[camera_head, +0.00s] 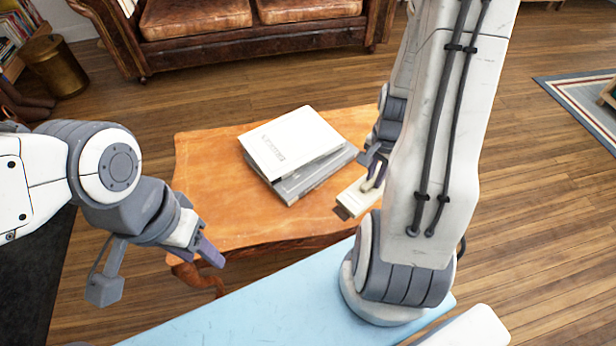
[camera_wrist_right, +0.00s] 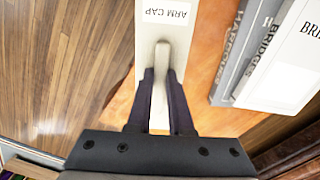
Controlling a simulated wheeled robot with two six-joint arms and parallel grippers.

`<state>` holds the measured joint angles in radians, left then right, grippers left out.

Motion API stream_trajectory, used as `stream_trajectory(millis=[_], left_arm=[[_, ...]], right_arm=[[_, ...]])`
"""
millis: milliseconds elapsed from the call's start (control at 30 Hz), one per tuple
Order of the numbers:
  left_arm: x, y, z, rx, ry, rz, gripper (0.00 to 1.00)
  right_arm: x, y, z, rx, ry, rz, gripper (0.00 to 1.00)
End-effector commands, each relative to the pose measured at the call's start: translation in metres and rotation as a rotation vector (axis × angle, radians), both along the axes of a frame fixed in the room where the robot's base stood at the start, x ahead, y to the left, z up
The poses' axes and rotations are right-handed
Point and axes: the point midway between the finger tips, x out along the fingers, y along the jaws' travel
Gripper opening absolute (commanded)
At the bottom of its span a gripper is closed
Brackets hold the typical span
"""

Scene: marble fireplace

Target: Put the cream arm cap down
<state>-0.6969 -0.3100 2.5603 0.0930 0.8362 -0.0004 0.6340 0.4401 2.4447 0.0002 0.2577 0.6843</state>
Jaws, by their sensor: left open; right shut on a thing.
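The cream arm cap (camera_head: 358,194) is a pale slab at the right front edge of the wooden table (camera_head: 210,190). In the right wrist view the arm cap (camera_wrist_right: 164,50) shows its printed label, and it has a raised ridge between my fingers. My right gripper (camera_head: 374,178) is shut on that ridge, and its fingers also show in the right wrist view (camera_wrist_right: 163,90). I cannot tell whether the cap touches the table or hangs just above it. My left gripper (camera_head: 205,248) is open and empty, in front of the table's left front corner.
A white book (camera_head: 292,140) lies on a grey book (camera_head: 315,174) in the middle of the table, left of the cap. The table's left part is bare. A light blue surface (camera_head: 260,310) is in front. A brown leather sofa (camera_head: 200,18) stands behind.

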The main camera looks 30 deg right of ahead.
Motion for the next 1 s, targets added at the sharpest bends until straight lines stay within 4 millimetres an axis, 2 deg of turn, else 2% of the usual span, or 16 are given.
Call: stream_trajectory(millis=[33,200,267,600,700,867,1000], left_arm=[[0.0,0.0,-0.011,0.0,0.0,0.0,0.5],[0.0,0.0,-0.017,-0.001,-0.001,0.0,0.5],[0.0,0.0,-0.02,-0.001,-0.001,0.0,0.5],[0.0,0.0,-0.037,0.0,0.0,0.0,0.5],[0.0,0.0,-0.04,0.0,0.0,0.0,0.5],[0.0,0.0,-0.041,0.0,0.0,0.0,0.5],[0.0,0.0,-0.047,-0.001,-0.001,0.0,0.5]], right_arm=[[-0.005,-0.004,-0.01,-0.001,-0.001,-0.04,0.0],[-0.004,-0.006,-0.017,0.0,0.0,-0.095,0.0],[0.005,-0.002,-0.023,0.0,0.0,-0.094,0.0],[0.076,0.023,-0.068,0.0,0.0,-0.091,0.0],[0.09,0.028,-0.076,0.0,0.0,-0.093,0.0],[0.099,0.031,-0.082,-0.001,-0.001,-0.095,0.0],[0.099,0.031,-0.096,0.0,0.002,-0.096,0.0]])
